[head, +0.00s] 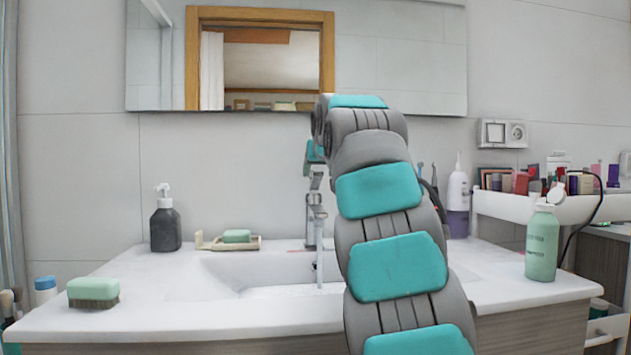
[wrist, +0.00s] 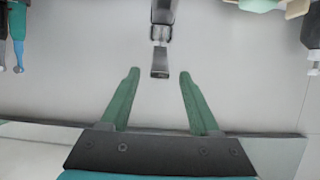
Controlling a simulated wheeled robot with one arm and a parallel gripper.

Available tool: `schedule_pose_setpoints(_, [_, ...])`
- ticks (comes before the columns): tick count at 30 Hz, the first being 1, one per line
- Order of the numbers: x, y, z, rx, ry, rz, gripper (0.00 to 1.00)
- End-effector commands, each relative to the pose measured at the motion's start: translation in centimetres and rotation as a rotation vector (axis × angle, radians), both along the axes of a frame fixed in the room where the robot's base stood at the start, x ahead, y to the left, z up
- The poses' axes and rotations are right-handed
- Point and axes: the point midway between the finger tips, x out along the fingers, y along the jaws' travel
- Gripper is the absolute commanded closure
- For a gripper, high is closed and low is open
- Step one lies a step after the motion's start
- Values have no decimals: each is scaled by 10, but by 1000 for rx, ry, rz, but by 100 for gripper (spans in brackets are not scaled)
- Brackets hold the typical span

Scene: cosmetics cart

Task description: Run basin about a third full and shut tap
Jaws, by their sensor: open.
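The chrome tap (head: 311,222) stands at the back of the white basin (head: 225,272). A thin stream of water (head: 319,272) appears to run from its spout into the basin. The water level is hard to tell, as the front rim and my arm hide part of the basin. My gripper (head: 314,157) is at the top of the tap, partly hidden behind my wrist. In the wrist view my gripper (wrist: 159,73) is open, with two green fingers apart. The tap's lever (wrist: 160,62) lies between and just beyond the fingertips, apart from both.
A dark soap dispenser (head: 165,226) and a soap dish (head: 248,246) stand left of the tap. A brush (head: 94,292) lies at the front left. A green pump bottle (head: 542,246) stands on the right counter. A cart (head: 545,208) with cosmetics is behind it.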

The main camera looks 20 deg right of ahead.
Motion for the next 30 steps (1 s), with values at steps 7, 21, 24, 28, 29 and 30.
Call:
schedule_pose_setpoints(7, [27, -9, -12, 0, 4, 0, 38])
schedule_pose_setpoints(21, [63, -18, -27, 0, 1, 0, 38])
schedule_pose_setpoints(24, [63, -18, -28, 0, 1, 0, 38])
schedule_pose_setpoints(28, [63, -18, -28, 0, 1, 0, 42])
schedule_pose_setpoints(29, [63, -18, -28, 0, 1, 0, 45])
schedule_pose_setpoints(30, [63, -18, -28, 0, 1, 0, 50])
